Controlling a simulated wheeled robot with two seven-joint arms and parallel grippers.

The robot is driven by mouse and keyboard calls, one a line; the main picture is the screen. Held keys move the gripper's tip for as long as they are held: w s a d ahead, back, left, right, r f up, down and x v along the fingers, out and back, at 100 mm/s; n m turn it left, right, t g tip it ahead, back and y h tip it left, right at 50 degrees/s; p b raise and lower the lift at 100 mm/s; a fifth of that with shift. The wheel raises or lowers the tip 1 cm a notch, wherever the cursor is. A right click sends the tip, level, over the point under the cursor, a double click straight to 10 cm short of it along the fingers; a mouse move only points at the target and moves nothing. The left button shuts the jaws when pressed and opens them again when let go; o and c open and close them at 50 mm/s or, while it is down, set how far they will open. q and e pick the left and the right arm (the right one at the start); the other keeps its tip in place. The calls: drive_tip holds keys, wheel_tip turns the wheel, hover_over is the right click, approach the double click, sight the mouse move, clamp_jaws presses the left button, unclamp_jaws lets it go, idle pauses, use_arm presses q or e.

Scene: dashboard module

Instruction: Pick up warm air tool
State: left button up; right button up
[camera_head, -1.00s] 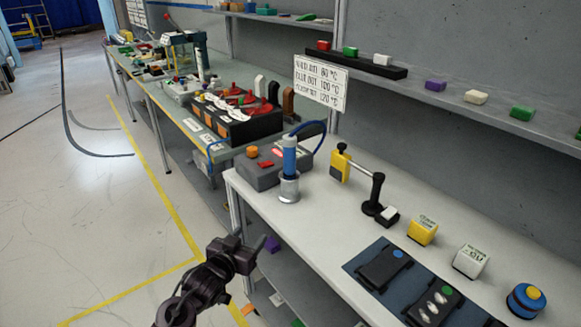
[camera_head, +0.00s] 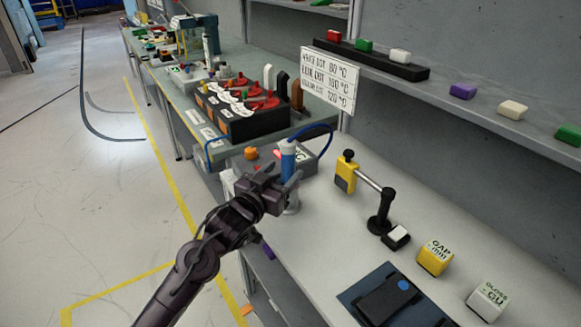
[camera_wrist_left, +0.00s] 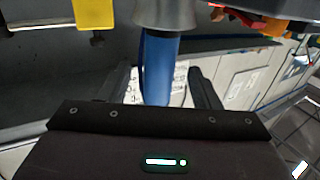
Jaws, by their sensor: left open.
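The warm air tool (camera_head: 288,158) has a blue handle and stands upright in a silver holder (camera_head: 292,206) on the white bench. A blue cord links it to a grey control box (camera_head: 302,158) behind. My left gripper (camera_head: 283,176) is open at the tool and hides part of its lower handle and the holder. In the left wrist view, the blue handle (camera_wrist_left: 160,65) shows between the two spread fingers of the left gripper (camera_wrist_left: 162,78). I cannot tell whether either finger touches it. My right gripper is not in view.
To the right on the bench are a yellow and black stand (camera_head: 346,172), a yellow gap block (camera_head: 435,257), a white gloss block (camera_head: 487,299) and a dark mat (camera_head: 352,297). A temperature sign (camera_head: 331,80) hangs behind. The floor at left is clear.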

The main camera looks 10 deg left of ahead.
sight(291, 163)
use_arm(q)
drive_tip(key=shift+w+d+r+p, duration=0.15)
drive_tip(key=shift+w+d+p, duration=0.05)
drive_tip(key=shift+w, duration=0.35)
drive_tip(key=shift+w+d+r+p, duration=0.15)
drive_tip(key=shift+w+p, duration=0.05)
drive_tip(key=shift+w, duration=0.3)
drive_tip(key=shift+f+x, duration=0.2)
drive_tip(key=shift+x, duration=0.95)
drive_tip(key=shift+w+d, duration=0.15)
drive_tip(key=shift+w, duration=0.1)
drive_tip(key=c, duration=0.8)
drive_tip(key=shift+c, duration=1.3)
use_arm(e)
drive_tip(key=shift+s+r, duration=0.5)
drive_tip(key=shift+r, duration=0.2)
use_arm(q)
drive_tip(key=shift+r, duration=0.15)
